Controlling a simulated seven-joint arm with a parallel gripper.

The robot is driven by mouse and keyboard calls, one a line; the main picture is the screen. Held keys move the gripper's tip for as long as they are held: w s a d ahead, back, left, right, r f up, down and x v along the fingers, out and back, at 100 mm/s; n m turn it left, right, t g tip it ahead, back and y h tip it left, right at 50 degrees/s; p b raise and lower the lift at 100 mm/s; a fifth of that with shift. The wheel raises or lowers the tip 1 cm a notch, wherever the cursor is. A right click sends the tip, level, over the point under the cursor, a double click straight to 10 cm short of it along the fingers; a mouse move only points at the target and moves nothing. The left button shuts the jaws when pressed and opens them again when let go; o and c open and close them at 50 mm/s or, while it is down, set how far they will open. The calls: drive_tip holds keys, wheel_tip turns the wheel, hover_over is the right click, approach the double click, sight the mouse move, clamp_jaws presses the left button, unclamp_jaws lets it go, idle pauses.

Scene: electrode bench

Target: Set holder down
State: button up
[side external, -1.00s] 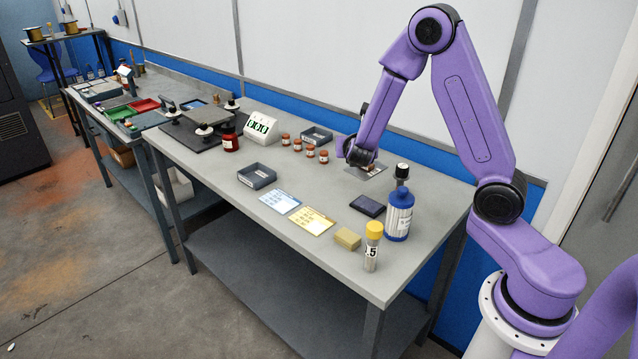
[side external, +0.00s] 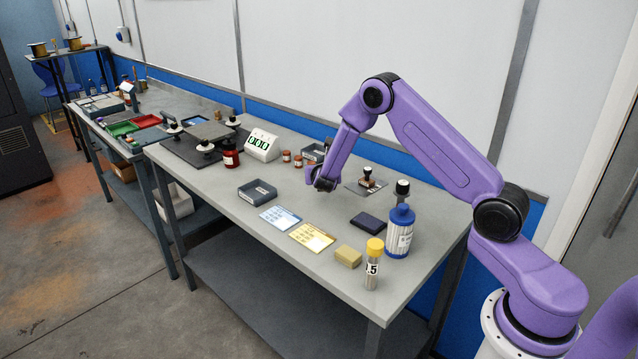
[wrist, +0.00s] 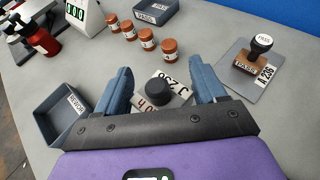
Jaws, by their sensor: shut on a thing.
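My gripper (side external: 322,184) is low over the bench, between the dark grey tray (side external: 257,191) and the stamp (side external: 367,176). In the wrist view my gripper (wrist: 160,85) has its two blue fingers set apart, on either side of the holder (wrist: 172,78). In the side view I cannot make the holder out.
The stamp (wrist: 255,55) stands on a grey plate (wrist: 233,77) at right. Several brown jars (wrist: 127,30) stand ahead in a row. The REWORK tray (wrist: 62,114) is left and another tray (wrist: 154,12) is behind. Cards (side external: 311,236), a blue bottle (side external: 399,235) and a yellow-capped vial (side external: 372,270) stand nearer the front.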

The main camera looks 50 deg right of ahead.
drive_tip(key=shift+w+d+f, duration=0.1)
drive_tip(key=shift+w+f, duration=0.65)
drive_tip(key=shift+f, duration=1.5)
drive_tip(key=shift+f, duration=0.1)
drive_tip(key=o, duration=1.3)
drive_tip(key=shift+f, duration=0.1)
